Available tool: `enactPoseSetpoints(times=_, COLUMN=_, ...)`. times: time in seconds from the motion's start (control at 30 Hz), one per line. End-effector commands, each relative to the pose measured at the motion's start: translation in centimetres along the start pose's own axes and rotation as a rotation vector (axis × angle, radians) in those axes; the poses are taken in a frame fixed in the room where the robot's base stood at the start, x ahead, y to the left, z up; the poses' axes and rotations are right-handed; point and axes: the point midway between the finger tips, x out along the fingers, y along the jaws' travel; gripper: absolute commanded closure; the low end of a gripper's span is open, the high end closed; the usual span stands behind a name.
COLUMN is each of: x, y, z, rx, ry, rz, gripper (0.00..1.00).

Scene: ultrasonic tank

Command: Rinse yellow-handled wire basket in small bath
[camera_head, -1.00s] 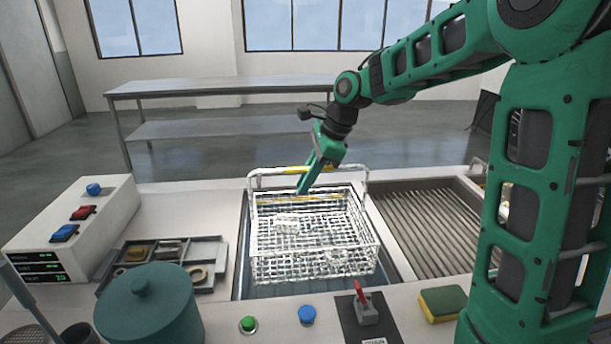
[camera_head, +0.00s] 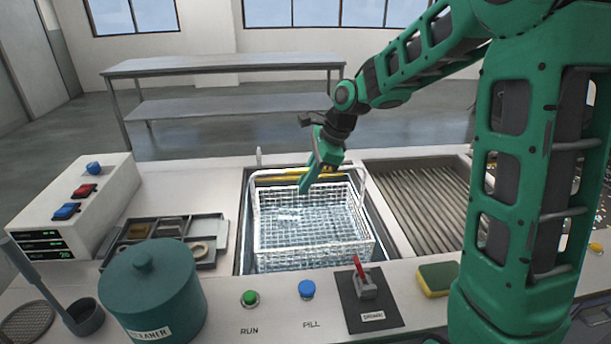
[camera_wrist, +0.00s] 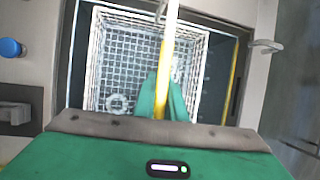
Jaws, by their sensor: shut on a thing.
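The white wire basket (camera_head: 312,238) sits low in the small bath (camera_head: 246,205), its lower part down among the bath's walls. Its yellow handle (camera_head: 292,178) runs across the far side at the top. My gripper (camera_head: 306,188) is shut on the handle. In the wrist view the yellow handle (camera_wrist: 170,50) passes between the green fingers (camera_wrist: 163,98), with the basket mesh (camera_wrist: 125,62) below. A small pale ring-shaped thing (camera_wrist: 117,103) shows in the basket. The fingertips partly hide the basket's far side.
A ribbed drain rack (camera_head: 415,205) lies right of the bath. A parts tray (camera_head: 205,225), a teal lidded pot (camera_head: 152,290) and a control box (camera_head: 75,205) stand left. Buttons, a red lever (camera_head: 359,268) and a sponge (camera_head: 437,278) line the front.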

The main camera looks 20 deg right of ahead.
Motion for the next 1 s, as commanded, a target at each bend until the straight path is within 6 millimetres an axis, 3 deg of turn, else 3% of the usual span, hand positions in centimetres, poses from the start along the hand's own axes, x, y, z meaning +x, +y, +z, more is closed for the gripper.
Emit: enactPoseSetpoints(times=1.0, x=6.2, y=1.1, z=-2.5, rx=-0.002, ry=-0.002, rz=-0.001, gripper=1.0)
